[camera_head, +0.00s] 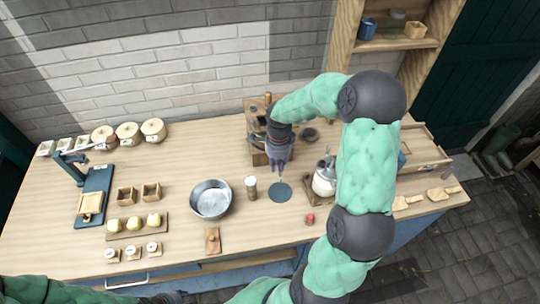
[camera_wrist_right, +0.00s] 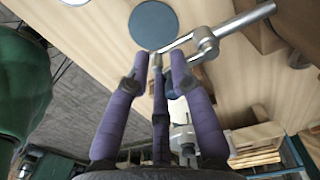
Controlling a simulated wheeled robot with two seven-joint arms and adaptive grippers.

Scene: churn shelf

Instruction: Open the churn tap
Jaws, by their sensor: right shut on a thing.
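The wooden churn (camera_head: 257,154) stands against the wall side of the table, partly hidden by my right arm. Its metal tap (camera_wrist_right: 204,42) shows in the right wrist view as a pipe with a jointed piece. My right gripper (camera_head: 280,167) points down in front of the churn. In the right wrist view its purple fingers (camera_wrist_right: 157,62) are closed in around a slim metal part of the tap. A flat blue-grey disc (camera_head: 280,192) lies on the table below the gripper; it also shows in the right wrist view (camera_wrist_right: 153,25). My left arm is at the bottom left edge, its fingers unclear.
A metal bowl (camera_head: 211,199) and a small lidded jar (camera_head: 251,187) stand left of the disc. A pale jug (camera_head: 325,178) stands close on its right, with a small red-topped item (camera_head: 310,219) in front. Wooden scoops (camera_head: 443,193) lie far right.

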